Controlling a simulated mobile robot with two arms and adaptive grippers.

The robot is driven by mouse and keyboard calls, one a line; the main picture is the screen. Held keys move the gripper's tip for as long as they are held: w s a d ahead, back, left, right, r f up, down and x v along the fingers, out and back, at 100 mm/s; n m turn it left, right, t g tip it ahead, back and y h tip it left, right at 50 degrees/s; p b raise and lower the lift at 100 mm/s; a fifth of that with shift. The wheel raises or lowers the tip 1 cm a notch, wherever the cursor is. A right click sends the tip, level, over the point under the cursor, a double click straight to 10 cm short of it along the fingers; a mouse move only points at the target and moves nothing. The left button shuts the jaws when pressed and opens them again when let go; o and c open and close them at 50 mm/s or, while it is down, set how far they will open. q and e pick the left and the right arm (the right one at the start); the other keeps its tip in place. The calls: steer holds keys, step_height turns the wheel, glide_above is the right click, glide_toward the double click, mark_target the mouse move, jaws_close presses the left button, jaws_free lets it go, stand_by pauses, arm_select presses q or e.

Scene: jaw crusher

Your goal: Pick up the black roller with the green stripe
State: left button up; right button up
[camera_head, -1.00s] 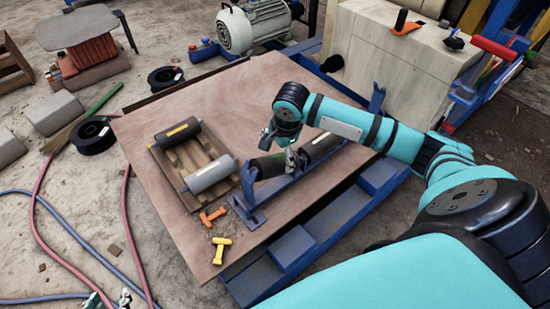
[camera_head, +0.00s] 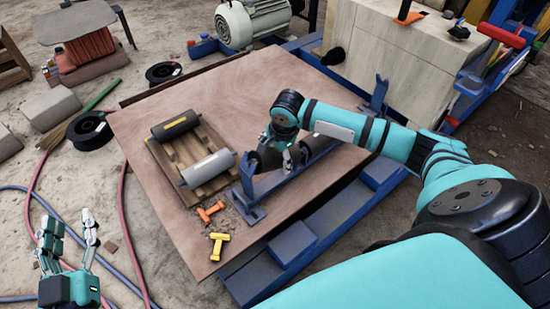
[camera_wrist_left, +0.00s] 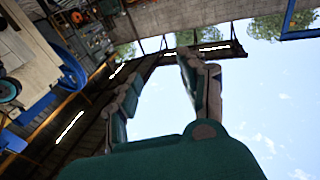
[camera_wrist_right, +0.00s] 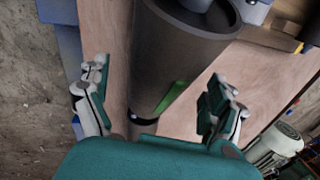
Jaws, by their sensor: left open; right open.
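The black roller with the green stripe (camera_wrist_right: 180,60) fills the middle of the right wrist view. My right gripper (camera_wrist_right: 158,85) is open, with one finger on each side of the roller; I cannot tell whether they touch it. In the head view, my right gripper (camera_head: 283,158) is at the blue rack (camera_head: 250,205), over the dark rollers there, and partly hides them. My left gripper (camera_head: 73,222) is open and empty over the floor at lower left. Its fingers (camera_wrist_left: 155,75) point toward the sky in the left wrist view.
A wooden pallet (camera_head: 180,165) left of the rack holds a black roller with a yellow stripe (camera_head: 176,126) and a grey roller (camera_head: 208,168). An orange piece (camera_head: 210,211) and a yellow piece (camera_head: 218,245) lie on the brown board (camera_head: 185,235). Hoses cross the floor.

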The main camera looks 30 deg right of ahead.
arm_select(q)
steer(key=r+t, duration=0.2)
steer(key=r, duration=0.1)
steer(key=s+r+t+h, duration=0.1)
steer(key=shift+d+r+b, duration=0.25)
steer(key=shift+r+b, duration=0.15)
arm_select(e)
steer(key=shift+x, duration=1.1)
steer(key=c, duration=1.6)
steer(key=shift+r, duration=0.1)
steer(key=shift+c, duration=1)
arm_select(q)
steer(key=shift+w, duration=0.1)
arm_select(e)
steer(key=shift+w, duration=0.1)
